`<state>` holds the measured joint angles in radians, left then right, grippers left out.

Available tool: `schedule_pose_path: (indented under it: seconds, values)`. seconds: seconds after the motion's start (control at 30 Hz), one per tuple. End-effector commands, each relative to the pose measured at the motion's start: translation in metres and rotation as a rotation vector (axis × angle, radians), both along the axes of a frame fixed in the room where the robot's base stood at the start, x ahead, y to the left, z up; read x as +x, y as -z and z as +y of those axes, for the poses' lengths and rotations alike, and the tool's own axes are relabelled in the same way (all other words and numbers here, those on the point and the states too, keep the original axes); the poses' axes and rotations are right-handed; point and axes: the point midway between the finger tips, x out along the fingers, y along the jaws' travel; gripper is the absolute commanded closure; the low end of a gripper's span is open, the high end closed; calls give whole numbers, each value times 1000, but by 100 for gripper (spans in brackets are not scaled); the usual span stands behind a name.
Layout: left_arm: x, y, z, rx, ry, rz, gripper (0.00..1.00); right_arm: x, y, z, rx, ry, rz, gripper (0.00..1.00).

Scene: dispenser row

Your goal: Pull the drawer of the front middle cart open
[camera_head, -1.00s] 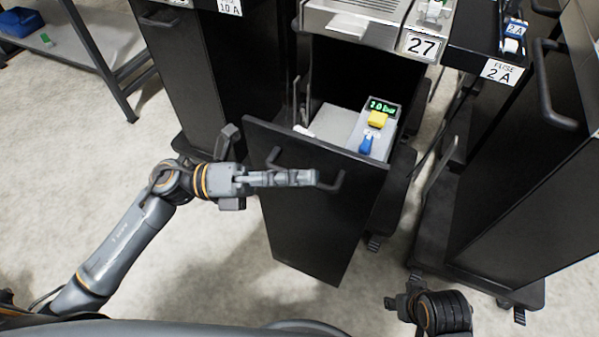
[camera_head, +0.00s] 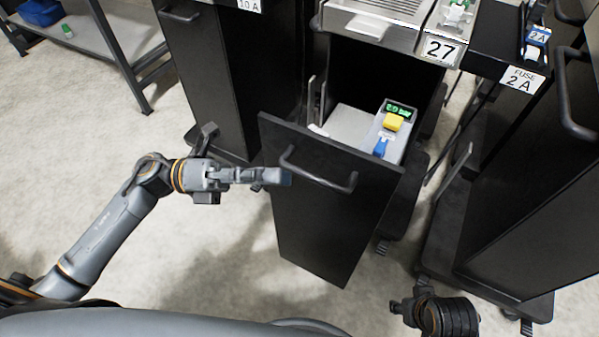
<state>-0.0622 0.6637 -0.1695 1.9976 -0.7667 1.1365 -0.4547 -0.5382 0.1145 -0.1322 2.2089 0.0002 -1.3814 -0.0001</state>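The front middle cart (camera_head: 372,22), labelled 27, has its tall black drawer (camera_head: 325,235) standing out from the body. The drawer's open top shows a grey inside and a unit (camera_head: 397,110) with a green display, a yellow part and a blue part. A dark bar handle (camera_head: 335,182) crosses the upper part of the drawer front. My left gripper (camera_head: 287,177) points right, with its fingertips over the left end of the handle in the picture. Its fingers show side-on, so their opening and any contact are unclear.
A black cart labelled 10 A (camera_head: 215,75) stands left of the drawer. A cart labelled FUSE 2 A (camera_head: 535,190) stands close on the right. A grey shelf (camera_head: 110,45) with a blue bin (camera_head: 40,12) is at the upper left. The floor at left is clear.

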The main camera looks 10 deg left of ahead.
Motion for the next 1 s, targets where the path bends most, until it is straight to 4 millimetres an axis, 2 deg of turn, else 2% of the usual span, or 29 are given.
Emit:
schedule_pose_path:
  seconds: [0.1, 0.3, 1.0]
  values:
    - [0, 6, 24, 3, -2, 2, 64, 0, 0, 0, 0, 0, 1, 60]
    - [-1, 11, 47, 1, 0, 1, 64, -1, 0, 0, 0, 1, 1, 60]
    - [-1, 11, 51, 0, 0, 0, 64, -1, 0, 0, 1, 1, 1, 60]
